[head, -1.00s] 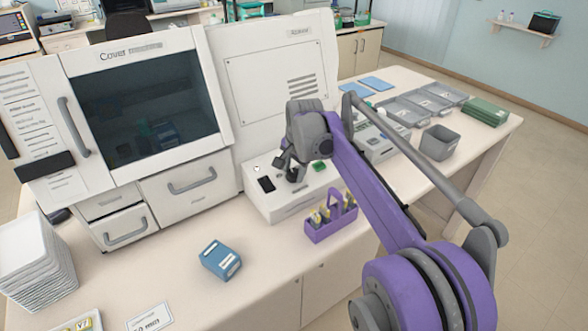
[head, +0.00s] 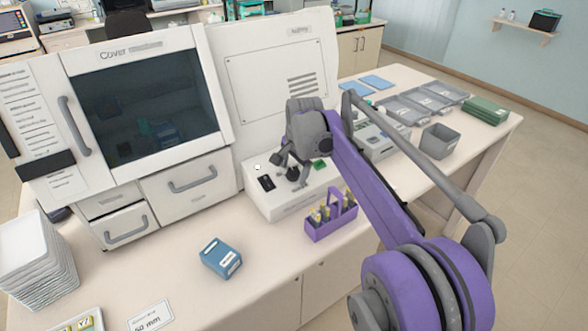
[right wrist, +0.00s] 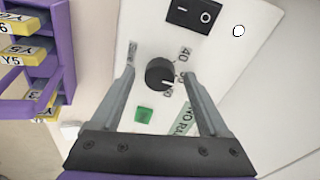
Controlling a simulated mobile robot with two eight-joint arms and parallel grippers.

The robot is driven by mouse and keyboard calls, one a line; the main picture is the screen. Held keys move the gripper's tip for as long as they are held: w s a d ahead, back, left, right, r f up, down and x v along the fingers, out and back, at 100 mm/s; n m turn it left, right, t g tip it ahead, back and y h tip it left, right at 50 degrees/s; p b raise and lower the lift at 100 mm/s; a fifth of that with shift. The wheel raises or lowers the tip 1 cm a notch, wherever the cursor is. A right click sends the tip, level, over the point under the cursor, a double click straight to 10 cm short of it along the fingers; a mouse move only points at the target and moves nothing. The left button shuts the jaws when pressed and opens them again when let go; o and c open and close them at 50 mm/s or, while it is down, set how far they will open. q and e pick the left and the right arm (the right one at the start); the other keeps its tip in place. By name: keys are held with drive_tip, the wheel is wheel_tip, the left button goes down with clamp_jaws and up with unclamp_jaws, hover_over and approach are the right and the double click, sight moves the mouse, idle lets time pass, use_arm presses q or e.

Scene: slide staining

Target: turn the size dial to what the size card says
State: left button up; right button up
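The size dial (right wrist: 160,74) is a round black knob on the white front panel of the machine; it also shows in the head view (head: 292,173). Printed numbers sit around it; 40 is readable, the others are partly hidden or blurred. My right gripper (right wrist: 158,72) is open, its fingers on either side of the dial with gaps, so it is not gripping it. In the head view my right gripper (head: 289,170) is over the panel. The size card (head: 150,316) lies at the bottom left; it seems to read 50 or 60 mm. My left gripper is out of view.
A black rocker switch (right wrist: 194,14) and a green button (right wrist: 144,115) flank the dial. A purple rack (head: 331,228) with yellow-labelled slides stands close in front. A blue box (head: 221,258) lies on the bench. Bench between the box and the rack is clear.

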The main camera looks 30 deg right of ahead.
drive_tip(key=v, duration=1)
drive_tip(key=shift+r+p, duration=0.35)
drive_tip(key=shift+r, duration=0.05)
drive_tip(key=shift+s+a, duration=0.1)
drive_tip(key=s+a+f+n+t, duration=0.1)
drive_tip(key=s+a+f+n, duration=0.6)
drive_tip(key=s+f, duration=0.3)
drive_tip(key=s+a+f+n+t, duration=0.1)
drive_tip(key=s+a+f+n, duration=0.6)
drive_tip(key=s+f, duration=0.4)
drive_tip(key=s+n, duration=0.1)
drive_tip(key=s, duration=0.3)
drive_tip(key=shift+a+f+y, duration=0.25)
drive_tip(key=shift+f+y, duration=0.05)
